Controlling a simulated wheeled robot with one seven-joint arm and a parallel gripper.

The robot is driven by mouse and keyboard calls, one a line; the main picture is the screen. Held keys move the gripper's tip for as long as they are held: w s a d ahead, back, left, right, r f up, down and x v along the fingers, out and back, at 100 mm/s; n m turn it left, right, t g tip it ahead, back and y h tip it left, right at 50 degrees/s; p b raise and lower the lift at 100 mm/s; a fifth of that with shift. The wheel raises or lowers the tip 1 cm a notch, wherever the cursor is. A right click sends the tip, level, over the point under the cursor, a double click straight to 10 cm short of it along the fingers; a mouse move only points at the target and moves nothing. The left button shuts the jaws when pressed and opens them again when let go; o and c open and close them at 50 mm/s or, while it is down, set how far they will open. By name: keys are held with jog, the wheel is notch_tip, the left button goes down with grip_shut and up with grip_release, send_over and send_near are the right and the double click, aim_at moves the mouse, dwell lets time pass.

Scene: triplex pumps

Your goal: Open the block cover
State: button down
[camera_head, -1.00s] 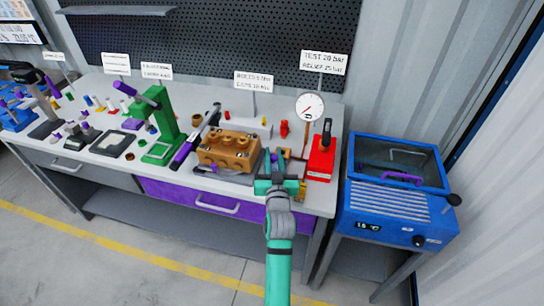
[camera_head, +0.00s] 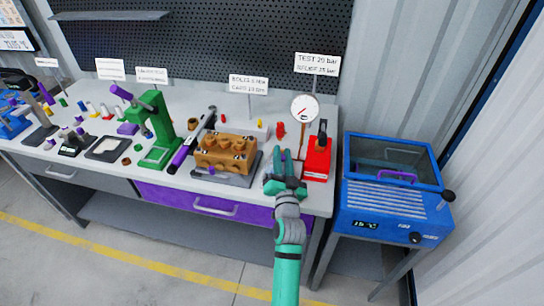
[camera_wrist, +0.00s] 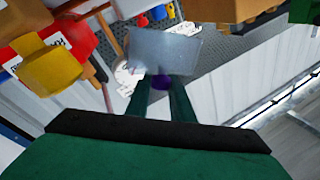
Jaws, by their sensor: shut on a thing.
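The brown pump block (camera_head: 225,152) sits on a grey base on the bench, with raised round ports on top. A pale, see-through grey plate (camera_wrist: 170,48), apparently the cover, shows just beyond the knob. Whether the plate touches the block cannot be told. In the head view the fingers hide the held part.
A red test pump (camera_head: 318,160) and a round gauge (camera_head: 305,108) stand close to my gripper. A blue bath (camera_head: 392,210) is to the right. A green press (camera_head: 158,130) and a dark, purple-handled tool (camera_head: 192,140) are left of the block.

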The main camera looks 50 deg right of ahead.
dwell(0.3)
jog(key=c, duration=1.5)
grip_release()
jog(key=shift+c, duration=0.2)
jog(key=shift+s, duration=0.1)
jog(key=v, duration=1)
jog(key=shift+s+a, duration=0.15)
jog(key=shift+a, duration=0.1)
jog(key=shift+f, duration=0.1)
